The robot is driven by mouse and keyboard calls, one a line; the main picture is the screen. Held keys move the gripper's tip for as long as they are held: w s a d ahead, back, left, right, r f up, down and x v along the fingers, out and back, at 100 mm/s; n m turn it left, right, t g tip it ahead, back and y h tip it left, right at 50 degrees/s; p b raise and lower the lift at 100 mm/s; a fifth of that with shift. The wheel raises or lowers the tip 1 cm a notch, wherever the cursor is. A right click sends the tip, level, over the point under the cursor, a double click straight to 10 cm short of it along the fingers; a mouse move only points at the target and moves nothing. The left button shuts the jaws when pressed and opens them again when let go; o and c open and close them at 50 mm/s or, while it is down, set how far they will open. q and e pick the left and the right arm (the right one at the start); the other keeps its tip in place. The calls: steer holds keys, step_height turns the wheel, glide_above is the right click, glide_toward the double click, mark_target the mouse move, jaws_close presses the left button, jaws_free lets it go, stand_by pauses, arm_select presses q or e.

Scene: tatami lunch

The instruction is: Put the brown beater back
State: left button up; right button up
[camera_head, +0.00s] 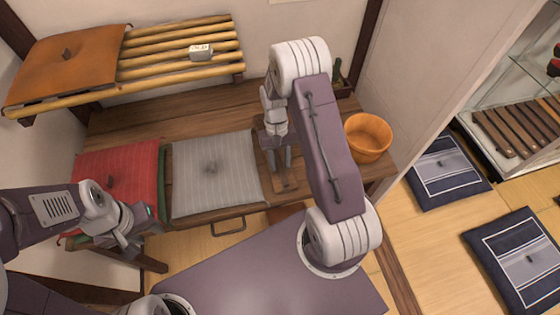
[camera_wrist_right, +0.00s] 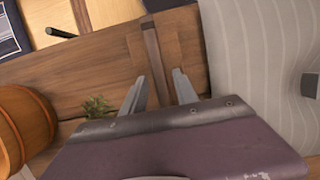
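A narrow brown wooden strip (camera_wrist_right: 152,52) with a flat paler brown board beside it lies on the wooden bench top; it looks like the brown beater, though I cannot be sure. In the head view it shows as a brown piece (camera_head: 285,184) beside the grey cushion. My right gripper (camera_head: 278,162) points down over it. In the right wrist view its two fingers (camera_wrist_right: 158,88) stand apart on either side of the strip, with no clear contact. My left gripper (camera_head: 124,240) hangs by the front of the red cushion; its finger gap is unclear.
A grey striped cushion (camera_head: 213,185) and a red cushion (camera_head: 118,165) cover much of the bench. An orange-brown bucket (camera_head: 368,135) stands at its right end. A slatted wall shelf (camera_head: 180,60) holds an orange cushion (camera_head: 65,65) and a small white box (camera_head: 200,52).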

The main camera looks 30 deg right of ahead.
steer(key=v, duration=0.9)
steer(key=shift+p, duration=0.4)
